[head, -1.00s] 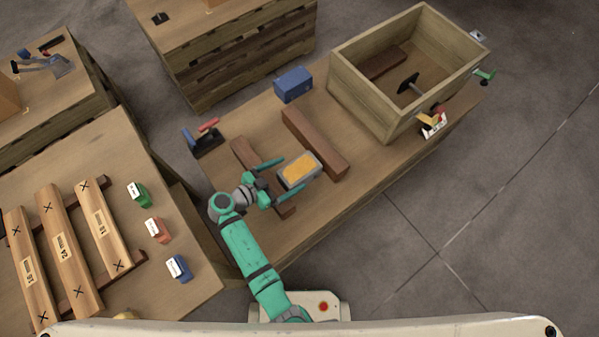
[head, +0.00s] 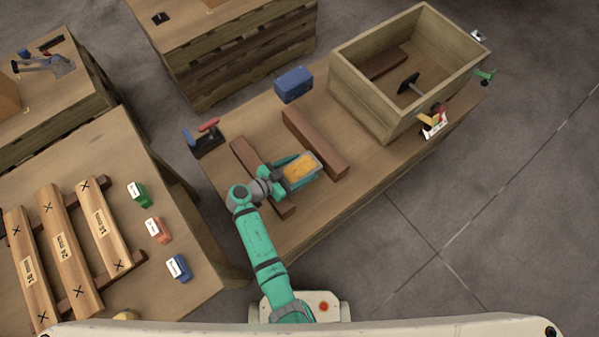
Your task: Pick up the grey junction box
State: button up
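The grey junction box (head: 301,169) has an orange-yellow top face. It is at the middle of the near workbench (head: 375,172), between two brown wooden bars. My gripper (head: 299,170) comes from the lower left, with one green finger along each long side of the box. The fingers lie close against the box and look shut on it. They hide part of its sides. I cannot tell whether the box is lifted off its support.
Brown bars (head: 316,143) and (head: 247,156) lie on either side of the box. A blue box (head: 293,84) stands behind. A wooden crate (head: 362,100) is at the right end, and a red-and-blue-handled item (head: 207,143) at the left corner.

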jog(key=c, duration=1)
jog(key=shift+w+r, duration=0.1)
jog(key=shift+w, duration=0.05)
jog(key=shift+c, duration=1.1)
jog(key=shift+r, duration=0.5)
notch_tip(320, 180, up, 9)
